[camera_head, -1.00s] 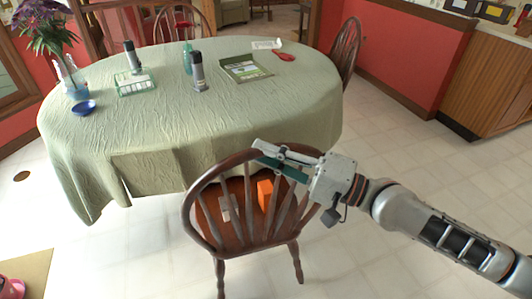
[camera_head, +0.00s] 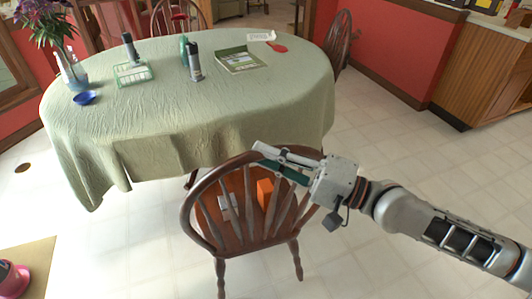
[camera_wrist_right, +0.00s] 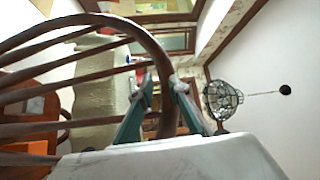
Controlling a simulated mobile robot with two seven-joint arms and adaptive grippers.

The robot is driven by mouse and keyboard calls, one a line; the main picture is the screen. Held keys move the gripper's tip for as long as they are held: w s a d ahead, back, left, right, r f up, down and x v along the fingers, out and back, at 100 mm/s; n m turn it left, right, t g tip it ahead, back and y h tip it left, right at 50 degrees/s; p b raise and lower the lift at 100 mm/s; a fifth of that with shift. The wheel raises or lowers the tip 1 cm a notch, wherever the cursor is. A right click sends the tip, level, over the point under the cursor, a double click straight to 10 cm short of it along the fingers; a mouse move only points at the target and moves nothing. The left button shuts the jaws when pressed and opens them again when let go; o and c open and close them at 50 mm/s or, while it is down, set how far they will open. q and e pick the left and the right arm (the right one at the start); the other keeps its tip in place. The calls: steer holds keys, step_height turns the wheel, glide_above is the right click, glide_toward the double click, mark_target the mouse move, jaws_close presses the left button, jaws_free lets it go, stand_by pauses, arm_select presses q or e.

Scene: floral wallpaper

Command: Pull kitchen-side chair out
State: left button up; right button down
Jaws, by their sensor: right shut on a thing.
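The brown wooden spindle-back chair (camera_head: 191,215) stands in front of the table, its back toward me. My right gripper (camera_head: 272,161) is shut on the top right of the chair's curved back rail. In the right wrist view, the two green fingers (camera_wrist_right: 160,115) lie on either side of the rail (camera_wrist_right: 110,20). An orange block (camera_head: 265,192) and a small pale object (camera_head: 228,207) are on the chair seat, seen through the spindles. My left gripper is not in view.
The oval table (camera_head: 230,100) has a green cloth with bottles, a booklet and a blue bowl. Another chair (camera_head: 340,42) stands at its right end. A wooden cabinet (camera_head: 485,75) is at the right. Tiled floor is free around the near chair.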

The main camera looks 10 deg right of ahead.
steer(key=c, duration=1.9)
jaws_free()
steer(key=v, duration=1.2)
steer(key=shift+f, duration=0.1)
